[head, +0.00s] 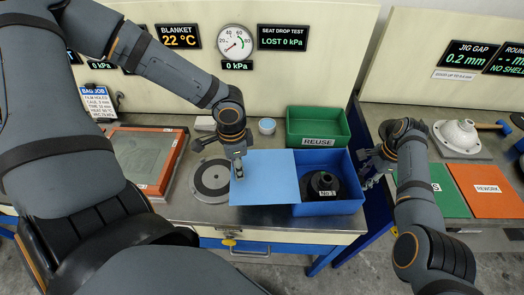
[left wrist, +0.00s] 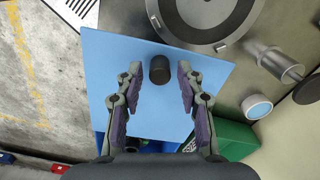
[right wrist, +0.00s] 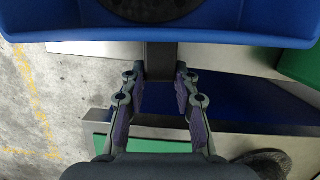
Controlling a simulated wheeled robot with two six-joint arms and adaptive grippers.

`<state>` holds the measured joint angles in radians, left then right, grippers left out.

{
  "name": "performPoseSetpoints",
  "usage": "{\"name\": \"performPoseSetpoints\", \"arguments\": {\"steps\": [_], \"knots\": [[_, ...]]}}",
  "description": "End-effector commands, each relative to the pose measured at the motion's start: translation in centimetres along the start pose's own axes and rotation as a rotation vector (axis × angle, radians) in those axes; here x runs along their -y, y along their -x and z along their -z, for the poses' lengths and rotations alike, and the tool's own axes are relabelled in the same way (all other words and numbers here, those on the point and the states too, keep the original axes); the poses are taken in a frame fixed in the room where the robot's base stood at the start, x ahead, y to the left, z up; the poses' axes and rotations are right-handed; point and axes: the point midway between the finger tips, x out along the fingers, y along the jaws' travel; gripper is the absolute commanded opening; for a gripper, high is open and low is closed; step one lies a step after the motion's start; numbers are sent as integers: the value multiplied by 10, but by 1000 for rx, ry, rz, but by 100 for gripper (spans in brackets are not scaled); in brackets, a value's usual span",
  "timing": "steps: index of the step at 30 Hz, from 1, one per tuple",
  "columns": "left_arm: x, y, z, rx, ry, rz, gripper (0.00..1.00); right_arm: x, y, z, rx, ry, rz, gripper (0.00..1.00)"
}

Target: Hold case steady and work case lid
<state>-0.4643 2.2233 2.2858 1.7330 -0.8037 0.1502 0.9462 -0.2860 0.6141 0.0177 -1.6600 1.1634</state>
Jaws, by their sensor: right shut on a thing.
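The blue case (head: 328,208) stands near the table's front right edge, with a black round part (head: 320,180) inside. Its light blue lid (head: 268,178) lies to the left of the opening, leaving the inside uncovered. A dark knob (left wrist: 160,69) stands on the lid. My left gripper (head: 238,172) is over the lid's left part, its fingers apart; in the left wrist view the knob shows just beyond the fingertips. My right gripper (head: 368,165) is at the case's right side, shut on a dark bar-like handle (right wrist: 160,62) that sticks out from the case wall.
A green REUSE bin (head: 318,128) stands behind the case. A round grey plate (head: 211,180) lies left of the lid, and a red-framed tray (head: 165,180) further left. A gap separates this table from the right one, with green and orange mats (head: 490,188).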

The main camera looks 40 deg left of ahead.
Motion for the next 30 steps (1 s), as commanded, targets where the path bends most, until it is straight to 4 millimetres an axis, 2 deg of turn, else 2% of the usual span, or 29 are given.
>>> {"name": "performPoseSetpoints", "arguments": {"steps": [9,12,17,24,30], "knots": [[0,0,0,0,0,0,48,0,0,0,0,0,0,0],[0,6,1,-2,2,1,48,0,0,0,0,0,0,0],[0,35,2,-10,2,1,48,0,0,0,0,0,0,0],[1,92,1,-5,0,4,48,0,0,0,0,0,0,0],[1,117,0,-1,0,2,48,0,0,0,0,0,0,0]]}}
